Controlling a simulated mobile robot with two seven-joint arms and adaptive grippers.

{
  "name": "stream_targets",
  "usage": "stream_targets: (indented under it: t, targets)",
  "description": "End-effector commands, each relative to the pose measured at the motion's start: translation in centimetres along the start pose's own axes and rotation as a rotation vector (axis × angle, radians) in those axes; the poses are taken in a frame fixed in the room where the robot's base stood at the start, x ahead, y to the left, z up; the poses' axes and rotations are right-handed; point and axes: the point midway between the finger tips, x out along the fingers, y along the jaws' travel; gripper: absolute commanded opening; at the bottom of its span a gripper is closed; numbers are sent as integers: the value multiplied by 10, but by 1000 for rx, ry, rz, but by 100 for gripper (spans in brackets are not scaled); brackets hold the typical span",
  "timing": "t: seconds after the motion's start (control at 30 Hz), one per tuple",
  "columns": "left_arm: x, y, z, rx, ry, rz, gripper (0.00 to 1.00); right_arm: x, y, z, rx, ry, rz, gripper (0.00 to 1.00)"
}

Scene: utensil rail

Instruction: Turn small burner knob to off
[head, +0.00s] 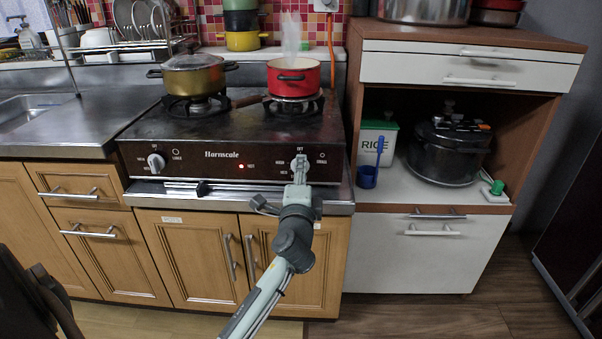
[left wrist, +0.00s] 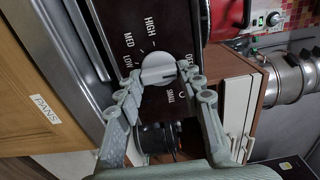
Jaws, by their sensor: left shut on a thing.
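The small burner knob (left wrist: 158,69) is a round pale knob on the right of the stove's dark front panel (head: 228,171). The left wrist view shows OFF, LOW, MED and HIGH marks around it; I cannot tell exactly which mark it points to. My left gripper (head: 300,165) reaches up to it and is shut on it, with one fingertip on each side in the left wrist view (left wrist: 157,75). In the head view the gripper hides most of the knob. A red pot (head: 293,82) on the right burner gives off steam. My right gripper is not in view.
The large burner knob (head: 156,162) is at the left, below a gold lidded pot (head: 194,76). A wooden cabinet (head: 430,60) stands close at the right. Floor in front is clear.

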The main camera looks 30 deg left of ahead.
Motion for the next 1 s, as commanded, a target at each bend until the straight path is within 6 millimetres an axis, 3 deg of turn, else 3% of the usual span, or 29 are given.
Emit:
stream_targets:
  t: [0.43,0.47,0.6,1.0]
  targets:
    - [0,0,0,14,-1,0,8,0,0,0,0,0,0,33]
    - [0,0,0,14,-1,0,41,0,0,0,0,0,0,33]
    - [0,0,0,13,0,0,57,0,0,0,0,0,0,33]
    - [-9,0,0,10,1,0,57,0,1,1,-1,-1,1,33]
